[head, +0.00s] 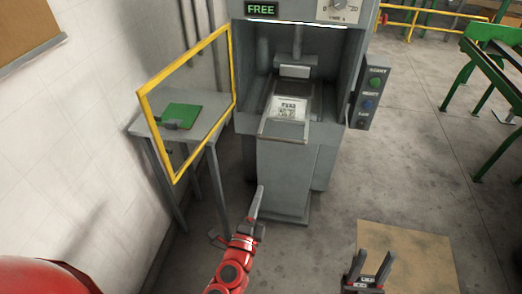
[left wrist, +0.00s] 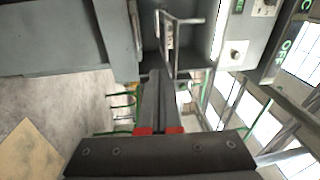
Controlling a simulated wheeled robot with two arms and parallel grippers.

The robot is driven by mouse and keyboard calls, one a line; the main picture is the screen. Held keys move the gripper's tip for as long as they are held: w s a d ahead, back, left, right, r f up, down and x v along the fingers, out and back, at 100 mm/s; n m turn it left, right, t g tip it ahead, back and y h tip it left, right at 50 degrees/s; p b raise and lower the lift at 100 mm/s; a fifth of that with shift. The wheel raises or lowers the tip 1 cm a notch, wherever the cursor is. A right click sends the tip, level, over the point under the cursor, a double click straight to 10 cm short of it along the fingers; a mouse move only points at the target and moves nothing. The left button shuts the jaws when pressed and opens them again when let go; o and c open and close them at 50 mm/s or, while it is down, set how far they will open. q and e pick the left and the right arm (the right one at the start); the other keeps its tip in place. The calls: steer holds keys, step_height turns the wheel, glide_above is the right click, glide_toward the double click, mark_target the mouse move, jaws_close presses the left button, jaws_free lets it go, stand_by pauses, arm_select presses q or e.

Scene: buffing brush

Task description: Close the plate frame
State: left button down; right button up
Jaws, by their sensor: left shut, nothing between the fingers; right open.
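The plate frame (head: 283,132) is a thin grey metal frame at the front of the machine's work bay, around or above a white printed plate (head: 289,107). It also shows in the left wrist view (left wrist: 182,20), standing out beyond my fingertips; its exact angle is hard to tell. My left gripper (head: 259,190) is shut and empty, in front of the machine, below and left of the frame in the head view. Its fingers (left wrist: 158,74) show together in the left wrist view. My right gripper (head: 371,256) is open and empty at the lower right, apart from the machine.
A yellow-framed guard door (head: 187,98) stands swung out at the left of the grey machine (head: 283,165). Behind it a small table (head: 202,128) bears a green board (head: 181,116). A button box (head: 371,95) hangs at the machine's right.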

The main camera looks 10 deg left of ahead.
arm_select(q)
step_height(320, 180, up, 2)
steer(key=a+y, duration=0.2)
steer(key=p, duration=0.5)
glide_toward(269, 117)
steer(key=s, duration=0.3)
steer(key=shift+s+a+r+n+t, duration=0.1)
steer(key=shift+s+n+t, duration=0.2)
steer(key=shift+s+t, duration=0.1)
steer(key=shift+w, duration=0.1)
steer(key=w+b, duration=0.5)
steer(key=w, duration=0.3)
steer(key=shift+w, duration=0.2)
